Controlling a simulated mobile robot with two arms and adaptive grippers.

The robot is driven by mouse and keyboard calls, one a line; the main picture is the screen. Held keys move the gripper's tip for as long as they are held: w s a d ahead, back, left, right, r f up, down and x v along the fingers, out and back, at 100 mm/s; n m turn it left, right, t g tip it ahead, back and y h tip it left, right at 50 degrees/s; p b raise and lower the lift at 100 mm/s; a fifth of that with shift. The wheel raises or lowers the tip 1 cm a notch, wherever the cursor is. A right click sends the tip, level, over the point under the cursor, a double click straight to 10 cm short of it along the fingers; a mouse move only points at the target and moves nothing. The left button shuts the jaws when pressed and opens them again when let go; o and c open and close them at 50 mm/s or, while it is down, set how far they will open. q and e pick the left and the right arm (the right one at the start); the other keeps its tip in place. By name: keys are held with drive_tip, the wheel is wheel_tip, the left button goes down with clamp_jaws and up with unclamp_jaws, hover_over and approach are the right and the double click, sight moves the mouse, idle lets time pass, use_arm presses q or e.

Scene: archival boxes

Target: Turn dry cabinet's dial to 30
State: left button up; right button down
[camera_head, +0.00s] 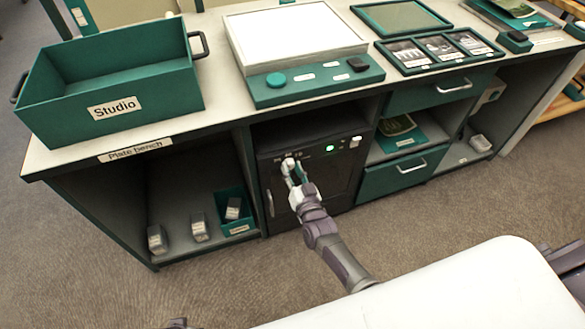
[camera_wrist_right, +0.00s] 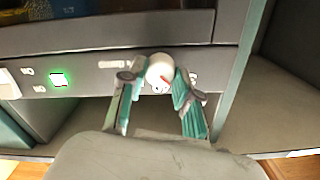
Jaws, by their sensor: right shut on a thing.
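The dry cabinet (camera_head: 310,185) is a dark box with a glass door, set in the bench's middle bay. Its dial is a small white round knob at the upper left of its front panel; it shows in the wrist view (camera_wrist_right: 160,66) with a red mark on its face. My right gripper (camera_head: 293,172) is at the panel, its teal-padded fingers (camera_wrist_right: 158,88) closed on either side of the knob. The printed numbers around the dial are partly covered and too blurred to read. My left gripper cannot be made out.
A lit green indicator (camera_head: 330,148) and a white switch (camera_head: 355,142) sit right of the dial. The bench (camera_head: 225,105) overhangs the cabinet. A teal Studio box (camera_head: 60,115) stands on top at left. A drawer (camera_head: 390,178) adjoins at right. Floor in front is clear.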

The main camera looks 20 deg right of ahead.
use_arm(q)
drive_tip(key=shift+s+f, duration=0.2)
drive_tip(key=shift+f, duration=0.3)
drive_tip(key=shift+s+f, duration=0.2)
drive_tip(key=shift+f, duration=0.3)
use_arm(e)
drive_tip(key=shift+n, duration=1.8)
use_arm(q)
drive_tip(key=shift+f, duration=0.1)
use_arm(e)
drive_tip(key=c, duration=0.8)
unclamp_jaws()
drive_tip(key=s, duration=1.2)
drive_tip(key=shift+d, duration=0.2)
drive_tip(key=shift+f, duration=0.1)
